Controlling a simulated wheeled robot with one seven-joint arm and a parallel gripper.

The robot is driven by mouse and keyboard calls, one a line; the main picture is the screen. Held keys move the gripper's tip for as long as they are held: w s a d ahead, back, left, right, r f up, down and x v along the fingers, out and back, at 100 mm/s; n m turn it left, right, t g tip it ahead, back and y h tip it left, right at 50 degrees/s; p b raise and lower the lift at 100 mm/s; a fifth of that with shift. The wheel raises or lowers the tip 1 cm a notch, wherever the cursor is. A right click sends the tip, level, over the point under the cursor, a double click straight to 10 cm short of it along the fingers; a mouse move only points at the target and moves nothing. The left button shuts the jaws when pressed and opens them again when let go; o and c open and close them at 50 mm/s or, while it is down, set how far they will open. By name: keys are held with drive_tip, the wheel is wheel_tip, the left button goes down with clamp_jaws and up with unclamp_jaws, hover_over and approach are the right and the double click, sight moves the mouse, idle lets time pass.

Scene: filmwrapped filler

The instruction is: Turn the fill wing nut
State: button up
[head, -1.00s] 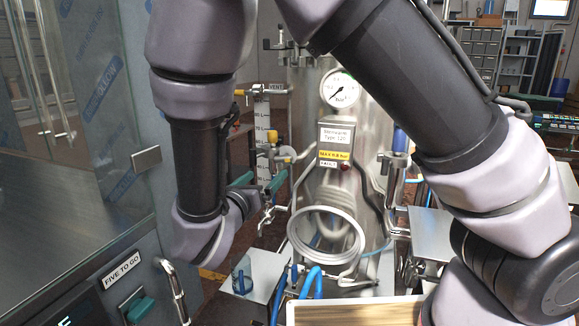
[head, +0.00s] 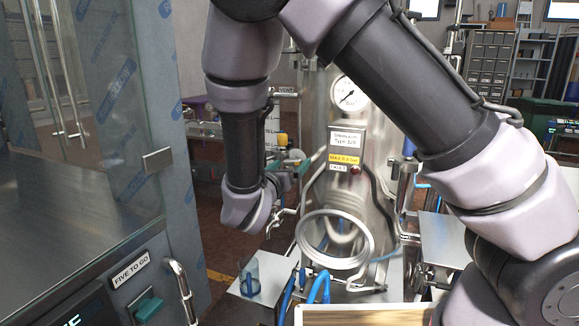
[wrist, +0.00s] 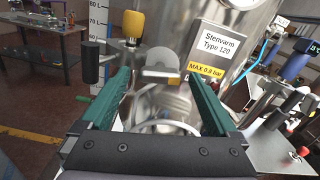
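The steel tank (head: 320,120) stands behind my arm, with a gauge and a "Stenvarm Type 120" label plate (head: 345,140). My gripper (head: 290,172) is at the tank's left side, small and partly hidden by my wrist. In the wrist view my gripper (wrist: 160,74) has its two green fingers wide apart. A pale flat rounded piece (wrist: 162,73) shows between the fingertips, with shiny curved metal below it. I cannot tell whether it is the wing nut or whether a finger touches it. No "fill" marking is readable. A yellow-handled fitting (wrist: 133,24) stands just above the left finger.
A litre scale (wrist: 96,28) stands at left of the tank. A round glass-like port (head: 335,240) and blue hoses (head: 318,287) are below. A glass-sided cabinet (head: 150,230) fills the left. A blue-handled valve (wrist: 297,65) is at right.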

drive_tip(key=c, duration=1.3)
drive_tip(key=shift+m, duration=0.3)
drive_tip(key=m, duration=0.6)
drive_tip(key=shift+m, duration=0.3)
drive_tip(key=m, duration=0.6)
drive_tip(key=shift+m, duration=0.4)
drive_tip(key=o, duration=1.4)
drive_tip(key=shift+c, duration=0.2)
